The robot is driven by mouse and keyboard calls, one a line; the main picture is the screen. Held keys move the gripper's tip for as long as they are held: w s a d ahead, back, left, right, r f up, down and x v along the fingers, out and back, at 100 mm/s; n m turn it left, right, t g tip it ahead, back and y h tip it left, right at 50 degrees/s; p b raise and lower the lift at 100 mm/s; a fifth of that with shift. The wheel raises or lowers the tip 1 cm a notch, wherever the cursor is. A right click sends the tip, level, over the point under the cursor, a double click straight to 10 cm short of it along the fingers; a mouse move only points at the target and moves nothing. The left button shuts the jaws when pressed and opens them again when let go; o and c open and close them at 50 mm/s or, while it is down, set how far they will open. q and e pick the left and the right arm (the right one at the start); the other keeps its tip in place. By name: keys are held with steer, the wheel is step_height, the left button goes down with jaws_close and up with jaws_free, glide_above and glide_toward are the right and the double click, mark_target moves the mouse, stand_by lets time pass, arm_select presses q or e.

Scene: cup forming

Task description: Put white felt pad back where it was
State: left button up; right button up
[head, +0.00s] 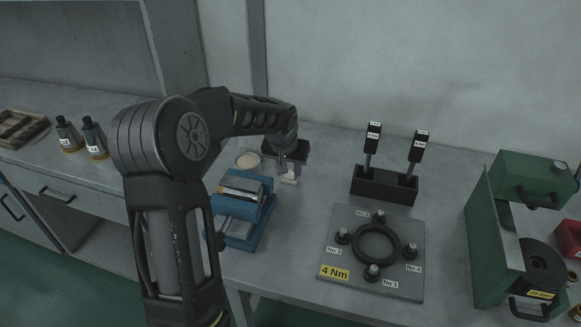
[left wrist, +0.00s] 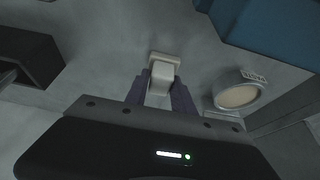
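The white felt pad (head: 290,178) is a small pale block below my left gripper in the head view, on or just above the bench. In the left wrist view the pad (left wrist: 163,68) sits between the two fingertips, with its wider end beyond them. My left gripper (left wrist: 160,88) appears shut on it, a finger against each side. In the head view my left gripper (head: 287,165) is behind the blue vise and partly hidden by its own dark body. I cannot tell whether the pad touches the bench. My right gripper is not in view.
A round dish (head: 247,160) with beige contents is left of the gripper; it also shows in the left wrist view (left wrist: 238,96). A blue vise (head: 240,210) is in front. A black holder (head: 384,186) with two upright tools stands right. The bench between gripper and holder is clear.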

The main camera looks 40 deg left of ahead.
arm_select(q)
steer(key=o, duration=0.3)
steer(key=shift+o, duration=0.2)
steer(key=shift+r, duration=0.15)
steer(key=shift+r, duration=0.15)
steer(key=v, duration=1.1)
steer(key=shift+r, duration=0.35)
steer(key=shift+s+d, duration=0.1)
steer(key=shift+s, duration=0.05)
